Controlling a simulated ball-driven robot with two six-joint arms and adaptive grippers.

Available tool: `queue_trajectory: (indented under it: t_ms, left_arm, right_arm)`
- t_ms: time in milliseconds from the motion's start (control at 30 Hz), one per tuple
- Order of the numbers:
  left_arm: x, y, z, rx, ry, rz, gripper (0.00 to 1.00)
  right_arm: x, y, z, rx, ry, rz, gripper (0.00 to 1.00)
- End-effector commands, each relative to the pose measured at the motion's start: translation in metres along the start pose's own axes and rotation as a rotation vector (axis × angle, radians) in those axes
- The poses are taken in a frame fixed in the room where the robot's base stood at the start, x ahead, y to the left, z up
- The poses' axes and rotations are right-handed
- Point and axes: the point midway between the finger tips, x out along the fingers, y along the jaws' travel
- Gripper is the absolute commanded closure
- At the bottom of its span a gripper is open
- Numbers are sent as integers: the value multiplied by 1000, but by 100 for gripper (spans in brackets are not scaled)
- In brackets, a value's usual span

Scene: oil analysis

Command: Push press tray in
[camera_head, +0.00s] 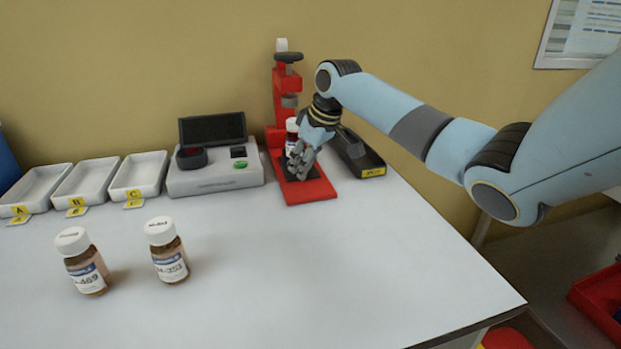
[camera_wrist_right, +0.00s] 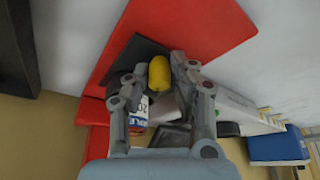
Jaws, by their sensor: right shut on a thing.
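The red press (camera_head: 287,92) stands upright at the back of the table, with a flat red base (camera_head: 312,193) reaching forward. A dark press tray (camera_wrist_right: 130,56) lies over the red base in the right wrist view. A white-capped bottle (camera_head: 291,126) stands at the press, partly hidden behind my right gripper (camera_head: 300,171). That gripper reaches down over the front of the tray. In the right wrist view a yellow knob (camera_wrist_right: 158,74) sits between its fingers, and it is shut on it. How the knob joins the tray is hidden. My left gripper is out of view.
A grey device with a dark screen (camera_head: 213,129) stands left of the press, and a black box (camera_head: 361,155) stands right. White trays (camera_head: 139,172) line the back left. Two labelled bottles (camera_head: 168,254) (camera_head: 83,264) stand at front left. The table's front right is clear.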

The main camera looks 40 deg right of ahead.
Motion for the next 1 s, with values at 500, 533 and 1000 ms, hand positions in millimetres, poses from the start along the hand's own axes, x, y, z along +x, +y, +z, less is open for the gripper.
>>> queue_trajectory:
  t_ms: [500,533,1000]
  left_arm:
    - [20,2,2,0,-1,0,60]
    - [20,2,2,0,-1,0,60]
    - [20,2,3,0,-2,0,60]
  right_arm:
    - [16,32,-38,-3,2,2,100]
    - [16,33,-38,-3,3,2,100]
    - [16,32,-37,-2,1,0,55]
